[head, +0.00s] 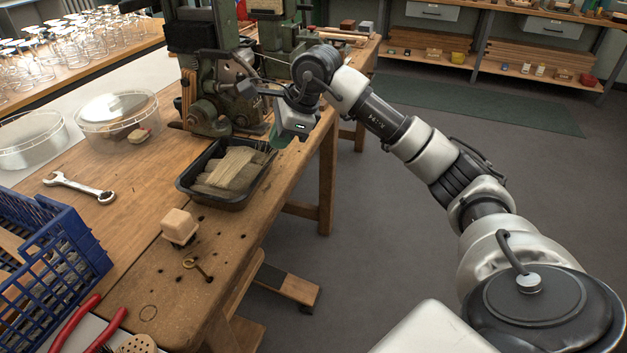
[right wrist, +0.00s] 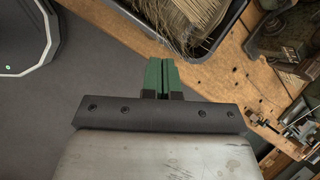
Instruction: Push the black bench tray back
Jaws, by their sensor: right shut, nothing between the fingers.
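The black bench tray (head: 212,200) sits on the wooden workbench near its right edge, in front of the green machine. It holds bundles of pale bristle fibre (head: 232,168). In the right wrist view the tray's dark rim (right wrist: 222,33) shows at the top, with fibres (right wrist: 190,18) inside. My right gripper (head: 279,141) is over the bench's right edge, just beyond the tray's far right corner. Its green fingers (right wrist: 161,76) are pressed together with nothing between them. They look apart from the tray, but the exact gap is hard to tell. My left gripper is in neither view.
The green machine (head: 222,100) stands right behind the tray. A wooden block (head: 179,225), a brass eye-bolt (head: 197,268), a wrench (head: 79,188), a clear round tub (head: 117,118) and a blue crate (head: 60,265) are also on the bench. Open floor lies to the right.

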